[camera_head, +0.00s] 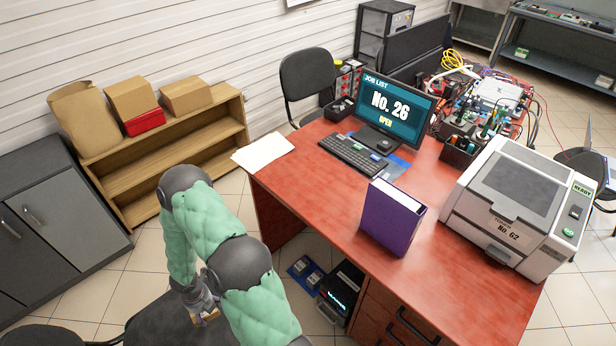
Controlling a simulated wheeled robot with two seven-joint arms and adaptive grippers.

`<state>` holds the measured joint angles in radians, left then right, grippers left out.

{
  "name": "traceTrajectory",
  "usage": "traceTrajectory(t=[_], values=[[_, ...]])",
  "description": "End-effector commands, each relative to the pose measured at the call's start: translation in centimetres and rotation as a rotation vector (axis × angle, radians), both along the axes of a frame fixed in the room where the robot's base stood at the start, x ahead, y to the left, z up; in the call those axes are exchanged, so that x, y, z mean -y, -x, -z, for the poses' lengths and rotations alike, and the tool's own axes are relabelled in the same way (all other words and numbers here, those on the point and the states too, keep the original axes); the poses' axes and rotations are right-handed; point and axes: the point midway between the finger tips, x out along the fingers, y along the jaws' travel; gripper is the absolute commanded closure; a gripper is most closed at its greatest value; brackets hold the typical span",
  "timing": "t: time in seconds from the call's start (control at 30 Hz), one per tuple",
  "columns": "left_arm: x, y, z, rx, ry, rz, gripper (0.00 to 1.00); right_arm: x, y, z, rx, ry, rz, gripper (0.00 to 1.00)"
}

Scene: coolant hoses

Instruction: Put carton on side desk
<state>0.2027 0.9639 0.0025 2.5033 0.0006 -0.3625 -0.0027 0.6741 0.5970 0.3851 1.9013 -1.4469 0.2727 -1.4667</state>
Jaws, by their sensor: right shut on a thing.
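My right gripper (204,307) is low in the lower left of the head view, over or beside a dark chair seat (160,318). It is shut on a small tan thing (209,318), possibly a carton, mostly hidden by the gripper and my arm. Other brown cartons stand on top of the wooden shelf: one (131,97) rests near a red box, and another (187,96) is to its right. A red-brown desk (460,265) fills the right side; I cannot tell whether it is the side desk. My left gripper is not in view.
On the desk are a purple binder (392,218), a monitor (393,107), a keyboard (352,152) and a printer (515,205). Papers (262,153) overhang its left corner. A grey cabinet (45,225) stands at left. The desk's front right top is bare.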

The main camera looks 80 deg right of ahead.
Motion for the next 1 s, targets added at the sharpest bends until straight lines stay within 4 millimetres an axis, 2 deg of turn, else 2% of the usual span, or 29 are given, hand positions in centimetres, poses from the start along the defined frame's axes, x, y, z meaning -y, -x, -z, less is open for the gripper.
traceTrajectory(t=[0.03, 0.2, 0.57, 0.67, 0.8, 1.0], values=[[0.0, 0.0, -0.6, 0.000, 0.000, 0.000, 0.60, 2.3, 0.7, -0.9, 0.001, 0.004, 0.095, 0.65], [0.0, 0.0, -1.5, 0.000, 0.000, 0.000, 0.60, 8.0, 3.3, -2.9, 0.001, 0.005, 0.381, 0.65], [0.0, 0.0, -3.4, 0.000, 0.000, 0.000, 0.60, 17.3, 10.3, -7.7, 0.003, 0.007, 0.940, 0.65], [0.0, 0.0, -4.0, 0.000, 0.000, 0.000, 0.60, 19.7, 12.9, -9.6, 0.003, 0.008, 1.120, 0.65], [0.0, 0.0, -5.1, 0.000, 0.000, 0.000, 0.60, 23.1, 17.4, -12.8, 0.004, 0.009, 1.422, 0.65], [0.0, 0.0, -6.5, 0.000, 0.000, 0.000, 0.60, 26.6, 23.3, -17.6, 0.004, 0.007, 1.832, 0.65]])
